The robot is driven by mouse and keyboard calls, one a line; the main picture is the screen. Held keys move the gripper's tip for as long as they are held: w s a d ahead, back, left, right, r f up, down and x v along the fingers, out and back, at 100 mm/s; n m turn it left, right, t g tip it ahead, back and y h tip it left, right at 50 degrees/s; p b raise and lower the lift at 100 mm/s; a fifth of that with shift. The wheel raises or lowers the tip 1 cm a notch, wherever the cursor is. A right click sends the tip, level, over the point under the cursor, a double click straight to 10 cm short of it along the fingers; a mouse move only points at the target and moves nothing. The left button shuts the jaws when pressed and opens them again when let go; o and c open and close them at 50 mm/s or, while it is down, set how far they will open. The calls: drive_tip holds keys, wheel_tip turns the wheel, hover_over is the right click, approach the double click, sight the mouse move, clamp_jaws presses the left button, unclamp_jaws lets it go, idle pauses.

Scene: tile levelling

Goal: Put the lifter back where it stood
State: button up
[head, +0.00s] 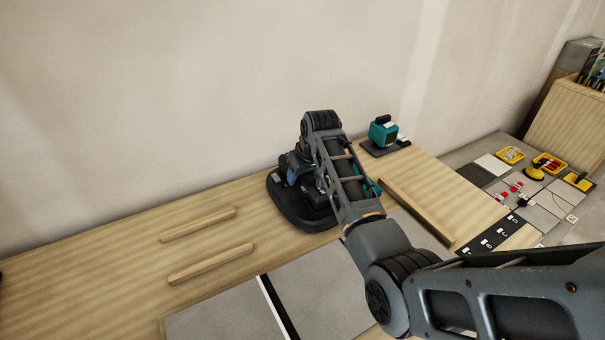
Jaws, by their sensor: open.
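Two wooden strips (211,263) lie left on the bench (95,265). Large grey tiles (225,313) lie in front, a dark gap between them. A teal device (383,133) stands behind my arm. A wooden bar (415,212) lies right. Yellow trays (511,154) are far right.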

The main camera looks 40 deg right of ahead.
drive_tip(key=shift+s+f, duration=0.1)
drive_tip(key=shift+f, duration=0.05)
drive_tip(key=shift+v, duration=3.95)
